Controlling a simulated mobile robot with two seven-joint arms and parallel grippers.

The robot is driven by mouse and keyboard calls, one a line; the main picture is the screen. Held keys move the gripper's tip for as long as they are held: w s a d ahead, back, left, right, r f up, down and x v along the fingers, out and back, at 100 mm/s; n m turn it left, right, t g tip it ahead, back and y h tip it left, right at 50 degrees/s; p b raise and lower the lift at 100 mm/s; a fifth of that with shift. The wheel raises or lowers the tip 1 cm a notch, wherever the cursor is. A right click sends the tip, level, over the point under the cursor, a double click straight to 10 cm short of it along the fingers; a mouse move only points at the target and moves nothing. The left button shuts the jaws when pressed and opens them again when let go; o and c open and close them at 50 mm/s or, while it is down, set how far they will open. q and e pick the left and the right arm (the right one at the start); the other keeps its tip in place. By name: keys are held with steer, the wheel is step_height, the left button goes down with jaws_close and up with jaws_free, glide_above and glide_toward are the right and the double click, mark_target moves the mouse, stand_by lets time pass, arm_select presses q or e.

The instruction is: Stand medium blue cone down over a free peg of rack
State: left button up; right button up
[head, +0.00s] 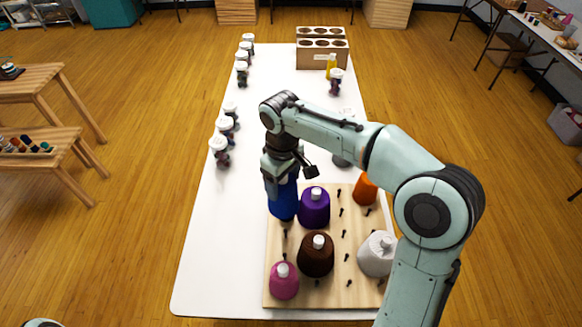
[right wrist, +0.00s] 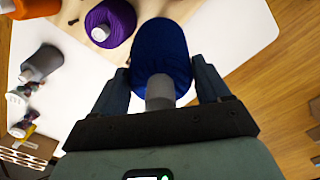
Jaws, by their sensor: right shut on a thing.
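The medium blue cone (head: 283,203) is upright, its lower end over the back left corner of the rack, just left of the purple cone (head: 314,208). I cannot tell whether it touches the board. My right gripper (head: 283,175) is shut on it from above. In the right wrist view the blue cone (right wrist: 160,50) sits between both fingers, its grey tube toward the palm. The wooden rack (head: 333,290) has several bare dark pegs, such as a left one (head: 285,234) and a middle one (head: 344,234). My left gripper is not in view.
The rack also bears a brown cone (head: 316,256), a pink cone (head: 284,282), a white cone (head: 376,256) and an orange cone (head: 365,189). A dark grey cone (right wrist: 42,68) stands on the white table (head: 215,250). Several jars line the table's left edge; a wooden holder (head: 322,55) stands far back.

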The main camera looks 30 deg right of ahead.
steer(key=shift+d+r, duration=0.1)
steer(key=shift+r, duration=0.05)
steer(key=shift+s+a+f+b, duration=0.1)
steer(key=shift+a+f+b, duration=0.1)
steer(key=shift+f+b, duration=0.4)
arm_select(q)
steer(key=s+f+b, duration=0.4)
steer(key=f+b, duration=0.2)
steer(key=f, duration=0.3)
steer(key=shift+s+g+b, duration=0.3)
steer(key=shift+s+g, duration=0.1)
arm_select(e)
step_height(320, 180, down, 12)
steer(key=shift+r, duration=0.25)
steer(key=shift+s+d, duration=0.1)
steer(key=shift+d, duration=0.05)
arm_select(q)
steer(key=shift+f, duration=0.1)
arm_select(e)
steer(key=shift+f, duration=0.15)
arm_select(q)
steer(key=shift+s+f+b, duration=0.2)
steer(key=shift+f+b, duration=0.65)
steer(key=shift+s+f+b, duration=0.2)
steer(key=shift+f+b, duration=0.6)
arm_select(e)
steer(key=shift+f, duration=2.65)
